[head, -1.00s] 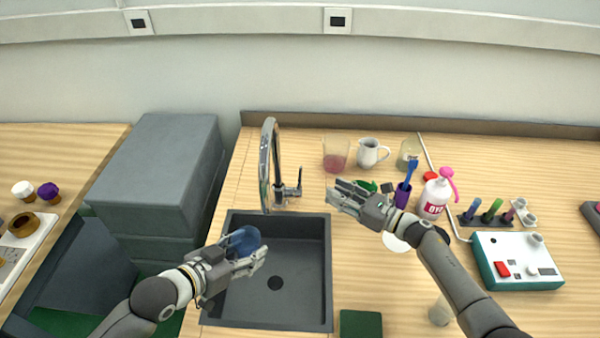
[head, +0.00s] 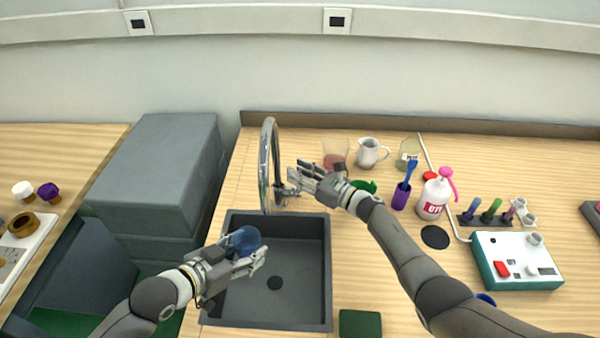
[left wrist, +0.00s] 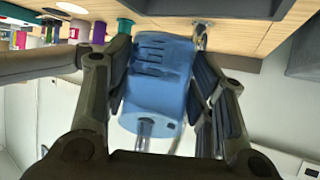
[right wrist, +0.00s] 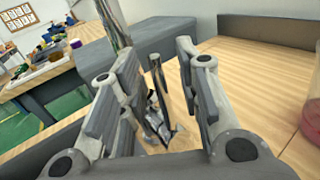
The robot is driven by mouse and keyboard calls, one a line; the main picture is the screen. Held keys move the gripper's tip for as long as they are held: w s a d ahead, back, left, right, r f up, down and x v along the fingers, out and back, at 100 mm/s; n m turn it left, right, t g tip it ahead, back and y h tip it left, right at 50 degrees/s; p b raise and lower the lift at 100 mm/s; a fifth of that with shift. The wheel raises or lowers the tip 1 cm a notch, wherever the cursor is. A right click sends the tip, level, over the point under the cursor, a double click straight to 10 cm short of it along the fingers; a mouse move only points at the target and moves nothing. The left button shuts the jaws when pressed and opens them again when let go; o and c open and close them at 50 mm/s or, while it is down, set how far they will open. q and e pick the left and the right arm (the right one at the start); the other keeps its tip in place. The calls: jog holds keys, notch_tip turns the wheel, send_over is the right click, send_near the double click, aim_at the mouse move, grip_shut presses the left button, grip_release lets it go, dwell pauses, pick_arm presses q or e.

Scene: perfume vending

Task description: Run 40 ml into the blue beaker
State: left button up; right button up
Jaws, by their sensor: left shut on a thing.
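The blue beaker (head: 245,241) is held in my left gripper (head: 240,262) over the left part of the dark sink (head: 300,290). In the left wrist view the beaker (left wrist: 158,85) sits between the fingers, with marks on its side. The chrome faucet (head: 265,165) arches at the sink's back edge, and its spout is behind and above the beaker. My right gripper (head: 310,175) is open and empty beside the faucet lever. In the right wrist view the lever (right wrist: 156,105) stands between the open fingers (right wrist: 155,75). I cannot tell if water runs.
Behind the right gripper stand a beaker with red liquid (head: 335,155) and a white jug (head: 370,153). A purple cup (head: 401,197), a labelled bottle (head: 434,198) and a teal-sided device (head: 515,260) are to the right. A dark green block (head: 360,323) lies right of the sink.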

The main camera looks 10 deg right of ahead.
jog(key=shift+c, duration=0.5)
grip_shut()
jog(key=shift+s+a+f+n+t+y, duration=0.25)
jog(key=shift+s+n+y, duration=0.3)
jog(key=shift+s+n, duration=0.45)
jog(key=shift+s+a+f+n+t+y, duration=0.1)
jog(key=shift+s+n+t+y, duration=0.35)
jog(key=shift+n, duration=0.85)
jog(key=shift+s, duration=0.1)
jog(key=shift+o, duration=0.5)
grip_release()
